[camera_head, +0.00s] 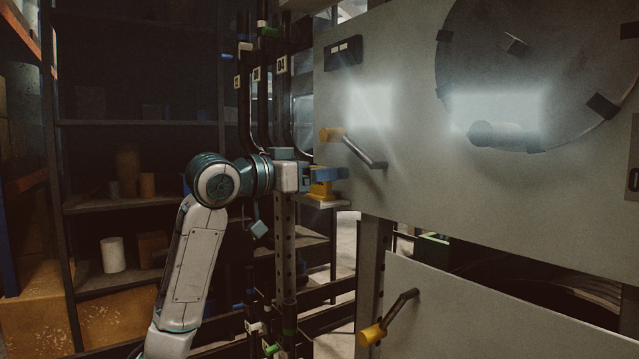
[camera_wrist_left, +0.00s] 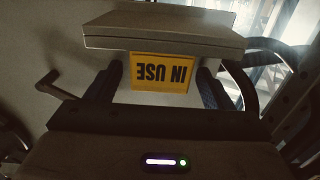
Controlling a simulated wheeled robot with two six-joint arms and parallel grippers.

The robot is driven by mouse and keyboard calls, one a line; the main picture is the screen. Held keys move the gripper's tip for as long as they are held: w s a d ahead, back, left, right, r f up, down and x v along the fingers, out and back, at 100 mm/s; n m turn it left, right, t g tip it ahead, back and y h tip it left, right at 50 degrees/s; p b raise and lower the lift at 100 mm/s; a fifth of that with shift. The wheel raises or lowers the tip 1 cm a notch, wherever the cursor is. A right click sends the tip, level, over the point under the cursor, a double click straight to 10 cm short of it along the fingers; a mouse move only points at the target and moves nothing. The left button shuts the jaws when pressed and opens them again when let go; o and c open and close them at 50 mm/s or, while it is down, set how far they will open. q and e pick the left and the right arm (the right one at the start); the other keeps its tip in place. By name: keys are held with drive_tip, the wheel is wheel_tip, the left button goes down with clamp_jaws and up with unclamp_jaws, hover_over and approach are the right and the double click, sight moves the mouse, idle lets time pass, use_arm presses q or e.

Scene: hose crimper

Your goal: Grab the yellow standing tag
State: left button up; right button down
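The yellow tag (camera_head: 320,190) stands on a small pale shelf (camera_head: 325,202) left of the big grey panel. In the left wrist view the tag (camera_wrist_left: 162,72) appears upside down and reads "IN USE". My left gripper (camera_head: 328,173) is at the tag, its blue fingers level with the tag's upper part. In the left wrist view the gripper (camera_wrist_left: 160,90) is open, with one finger on each side of the tag and a gap visible at both sides. Part of the tag is hidden behind the fingers in the head view. My right gripper is not in view.
The grey panel (camera_head: 400,180) with a yellow-ended lever (camera_head: 355,148) is close right of my left gripper. A second lever (camera_head: 388,318) is lower down. Dark vertical hoses (camera_head: 262,100) hang behind the arm. Shelving (camera_head: 140,122) stands at the left.

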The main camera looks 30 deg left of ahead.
use_arm(q)
drive_tip(key=c, duration=0.9)
drive_tip(key=shift+r, duration=0.1)
